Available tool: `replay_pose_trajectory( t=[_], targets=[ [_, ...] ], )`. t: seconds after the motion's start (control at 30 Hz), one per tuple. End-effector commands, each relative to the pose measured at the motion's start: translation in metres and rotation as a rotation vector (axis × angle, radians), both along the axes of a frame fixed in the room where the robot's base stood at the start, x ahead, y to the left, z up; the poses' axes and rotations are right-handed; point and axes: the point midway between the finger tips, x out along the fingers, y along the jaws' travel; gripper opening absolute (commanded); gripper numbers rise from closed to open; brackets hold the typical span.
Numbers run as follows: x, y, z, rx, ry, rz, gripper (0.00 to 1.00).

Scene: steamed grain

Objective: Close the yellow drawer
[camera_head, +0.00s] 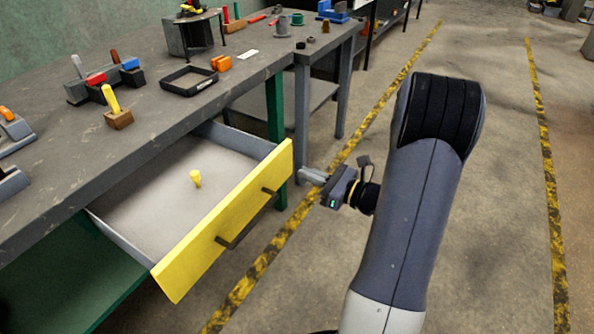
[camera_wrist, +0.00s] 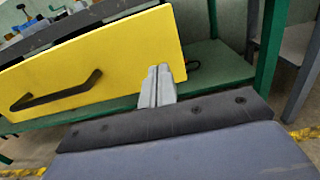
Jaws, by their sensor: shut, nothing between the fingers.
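The yellow drawer (camera_head: 228,221) stands pulled well out from under the grey workbench, with its yellow front facing me and a dark bar handle (camera_head: 247,217) on it. My gripper (camera_head: 303,174) is shut and empty, just in front of the right end of the drawer front. In the wrist view the shut fingers (camera_wrist: 160,70) overlap the lower right part of the yellow front (camera_wrist: 100,65); I cannot tell whether they touch it. The handle (camera_wrist: 55,92) lies to their left.
The grey workbench top (camera_head: 150,110) holds a black tray (camera_head: 189,80), a wooden block with a yellow-handled tool (camera_head: 118,118), and orange blocks (camera_head: 221,63). A green table leg (camera_head: 276,115) stands behind the drawer's right end. The floor to the right is clear.

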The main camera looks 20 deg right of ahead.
Motion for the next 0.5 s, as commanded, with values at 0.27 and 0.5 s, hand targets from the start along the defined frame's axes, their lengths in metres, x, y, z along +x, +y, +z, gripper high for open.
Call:
replay_pose_trajectory(
  t=[0.27,0.5],
  targets=[
    [0.026,0.019,0.000,-0.002,0.000,0.002,0.00],
    [0.031,0.022,0.000,-0.001,-0.001,0.000,0.00]
  ],
)
